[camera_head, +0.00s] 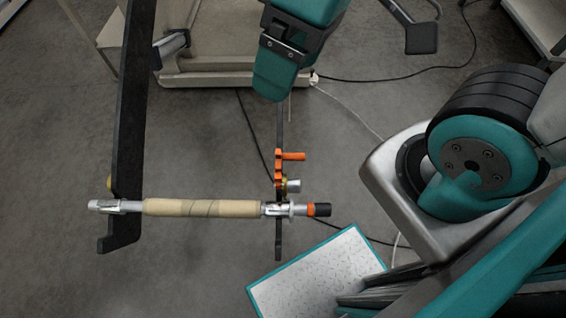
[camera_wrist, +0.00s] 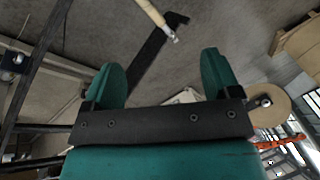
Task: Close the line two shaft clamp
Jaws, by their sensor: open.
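A silver shaft with a tan core (camera_head: 200,208) lies across two black side plates in the head view. At its right end, by the thin right plate (camera_head: 279,240), is an orange clamp with a handle (camera_head: 294,156) pointing right, a little above the shaft in the picture. I cannot tell the clamp's exact position or its line number. My gripper (camera_head: 275,88) is above the clamp in the picture, apart from it. In the wrist view my gripper (camera_wrist: 160,78) is open, with nothing between its teal fingers. The shaft's end (camera_wrist: 158,18) shows beyond them.
The wide left plate (camera_head: 132,110) stands at the left; it also seems to show in the wrist view (camera_wrist: 150,62). A teal-edged light panel (camera_head: 315,272) is below right of the clamp. Cables (camera_head: 350,125) lie on the floor. A brown roll (camera_wrist: 268,104) is at the wrist view's right.

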